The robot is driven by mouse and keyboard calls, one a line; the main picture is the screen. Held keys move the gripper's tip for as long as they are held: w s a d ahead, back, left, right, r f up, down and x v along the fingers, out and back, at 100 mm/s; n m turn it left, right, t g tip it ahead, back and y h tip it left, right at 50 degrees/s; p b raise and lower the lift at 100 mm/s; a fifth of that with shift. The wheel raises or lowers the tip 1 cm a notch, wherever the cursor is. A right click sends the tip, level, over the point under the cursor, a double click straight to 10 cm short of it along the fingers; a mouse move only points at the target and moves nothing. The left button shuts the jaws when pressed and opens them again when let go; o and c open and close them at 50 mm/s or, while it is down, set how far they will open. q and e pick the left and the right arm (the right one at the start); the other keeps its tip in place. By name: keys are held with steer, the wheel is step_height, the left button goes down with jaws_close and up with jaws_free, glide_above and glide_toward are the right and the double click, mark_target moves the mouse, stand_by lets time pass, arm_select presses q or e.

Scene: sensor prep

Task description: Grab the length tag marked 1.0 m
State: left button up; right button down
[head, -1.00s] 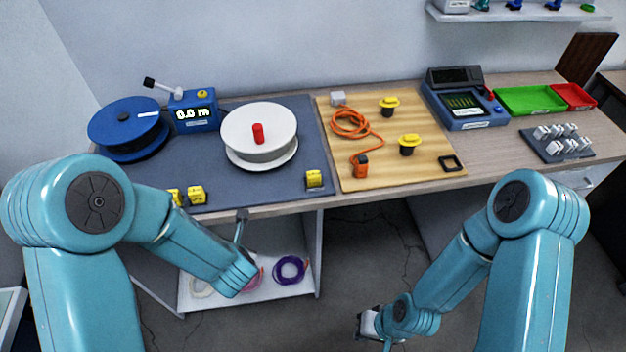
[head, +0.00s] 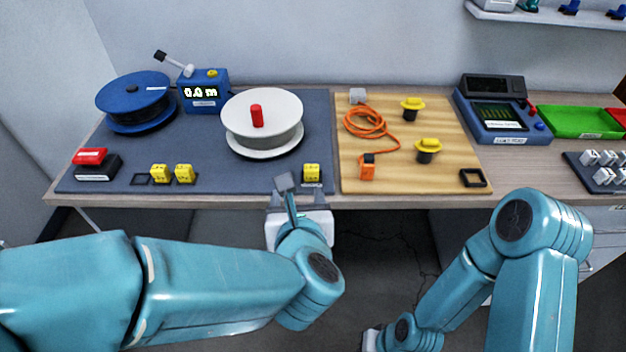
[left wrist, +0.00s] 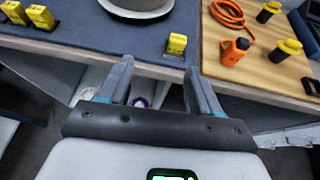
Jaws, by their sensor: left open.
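Three yellow length tags stand on the blue-grey mat. Two are side by side at the left, one tag (head: 160,173) and another tag (head: 185,173). The third tag (head: 311,172) is alone near the mat's front right corner. Their markings are too small to read, so I cannot tell which says 1.0 m. My left gripper (head: 300,195) is open and empty at the table's front edge, just short of the lone tag. In the left wrist view that tag (left wrist: 177,45) shows beyond the open fingers (left wrist: 160,72), nearer the right one. My right gripper is only partly visible at the bottom edge.
A white reel (head: 262,125) stands behind the lone tag. A blue spool (head: 135,103) and a meter reading 0.0 m (head: 205,95) are farther back. A wooden board (head: 400,180) with orange cable (head: 368,122) lies right of the mat. The table edge (head: 240,200) is close.

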arm_select(q)
steer(key=s+d+h, duration=0.1)
steer(key=s+d, duration=0.1)
glide_toward(312, 169)
steer(key=shift+m, duration=0.4)
steer(key=x, duration=0.5)
steer(key=shift+t, duration=0.3)
steer(key=p+x, duration=0.1)
steer(key=x, duration=0.4)
steer(key=shift+w+a+f, duration=0.1)
steer(key=shift+w+f, duration=0.15)
steer(key=shift+s, duration=0.1)
steer(key=c, duration=1)
